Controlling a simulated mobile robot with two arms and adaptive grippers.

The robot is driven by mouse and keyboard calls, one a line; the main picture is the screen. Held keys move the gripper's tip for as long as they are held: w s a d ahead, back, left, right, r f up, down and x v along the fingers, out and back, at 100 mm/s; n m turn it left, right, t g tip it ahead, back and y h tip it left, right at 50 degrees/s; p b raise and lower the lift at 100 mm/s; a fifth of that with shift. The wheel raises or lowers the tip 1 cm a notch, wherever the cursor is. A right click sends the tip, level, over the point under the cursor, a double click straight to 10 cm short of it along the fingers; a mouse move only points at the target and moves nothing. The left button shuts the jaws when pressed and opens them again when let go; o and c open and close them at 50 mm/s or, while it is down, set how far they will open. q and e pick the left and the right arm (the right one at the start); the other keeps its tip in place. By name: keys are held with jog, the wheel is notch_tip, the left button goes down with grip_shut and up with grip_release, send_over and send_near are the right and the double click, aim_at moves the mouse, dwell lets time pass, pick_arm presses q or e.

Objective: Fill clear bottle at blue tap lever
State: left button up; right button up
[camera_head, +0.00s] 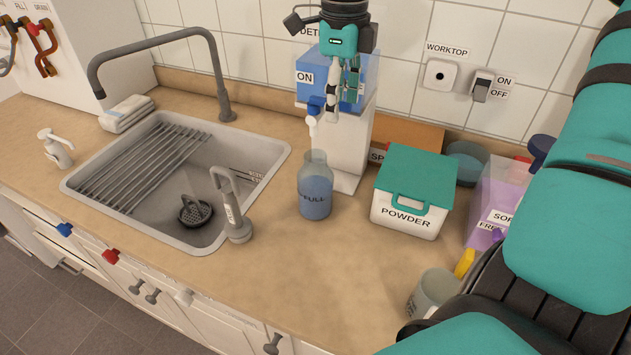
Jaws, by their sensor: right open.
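The clear bottle (315,187) stands upright on the worktop, below the white tap spout (312,128) of a dispenser with a blue tank (311,80). Blue shows inside most of the bottle's body, around its FULL label; its neck looks clear. The exact liquid level is hard to tell. The blue tap lever (316,104) sits above the spout, near an ON label. My right gripper (344,105) points down in front of the tank, just right of the lever. It is open and empty; contact with the lever cannot be told. My left gripper is out of view.
A grey faucet (237,215) and sink (190,240) lie left of the bottle. A white POWDER box (404,212) with a teal lid stands to the right. A cup (434,290) and purple softener container (490,205) sit near my arm. The worktop in front is clear.

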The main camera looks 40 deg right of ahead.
jog(key=shift+o, duration=0.8)
jog(key=shift+r+p, duration=2.65)
jog(key=shift+r, duration=0.9)
